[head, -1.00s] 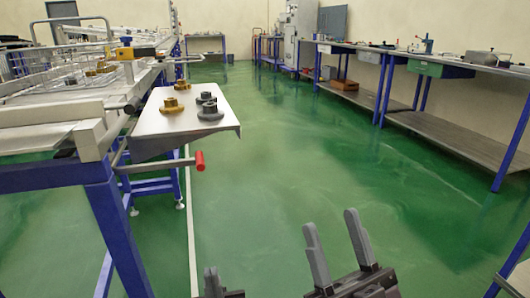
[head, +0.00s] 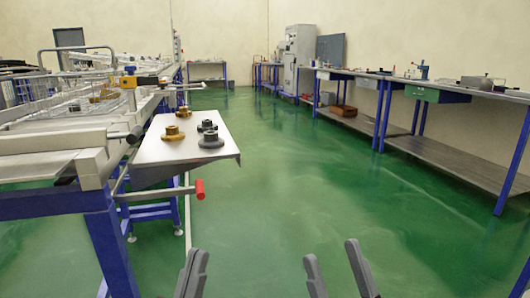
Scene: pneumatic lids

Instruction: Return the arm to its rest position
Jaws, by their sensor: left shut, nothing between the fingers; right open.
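My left gripper (head: 192,270) shows at the bottom edge, left of centre. Its fingers are together with nothing between them. My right gripper (head: 332,252) is at the bottom edge, right of centre. Its two fingers stand apart and it is empty. Both grippers show only their fingers, in front of the green floor; the rest of both arms is below the picture. Neither touches anything visible.
At left, a blue-legged workstation has a pale side shelf (head: 155,152) holding brass knobs (head: 174,133) and dark knobs (head: 210,138). A red handle (head: 200,189) sticks out below. A long bench (head: 445,90) runs along the right wall. Green floor (head: 290,190) lies clear between.

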